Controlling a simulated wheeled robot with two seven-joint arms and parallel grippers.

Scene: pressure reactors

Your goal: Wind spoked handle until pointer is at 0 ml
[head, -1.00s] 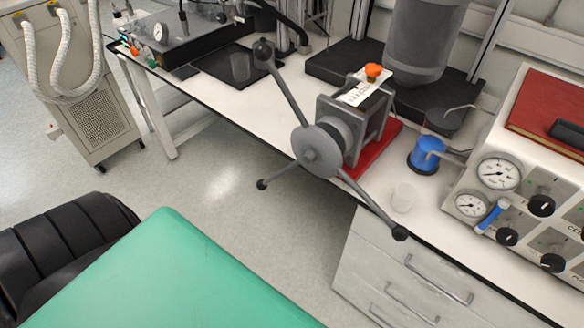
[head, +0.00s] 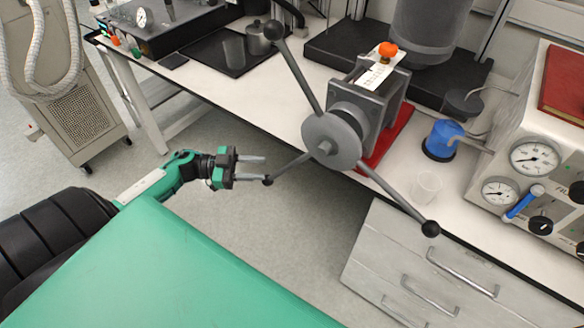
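The grey spoked handle (head: 332,140) sits on the front of a grey pump block (head: 352,98) at the bench edge. Three spokes with dark ball knobs show: one up-left (head: 274,30), one left and slightly down (head: 267,180), one down-right (head: 431,228). A white scale strip (head: 376,77) lies on top of the block beside an orange cap (head: 388,50); the pointer and its reading are too small to tell. My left gripper (head: 262,168) is open and empty, its two fingertips close to the left knob; contact cannot be told. My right gripper is out of view.
A red base plate (head: 392,140), a blue container (head: 442,139) and a clear beaker (head: 427,186) stand near the block. A gauge panel (head: 545,130) is at right. Drawers (head: 430,265) are below the bench.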

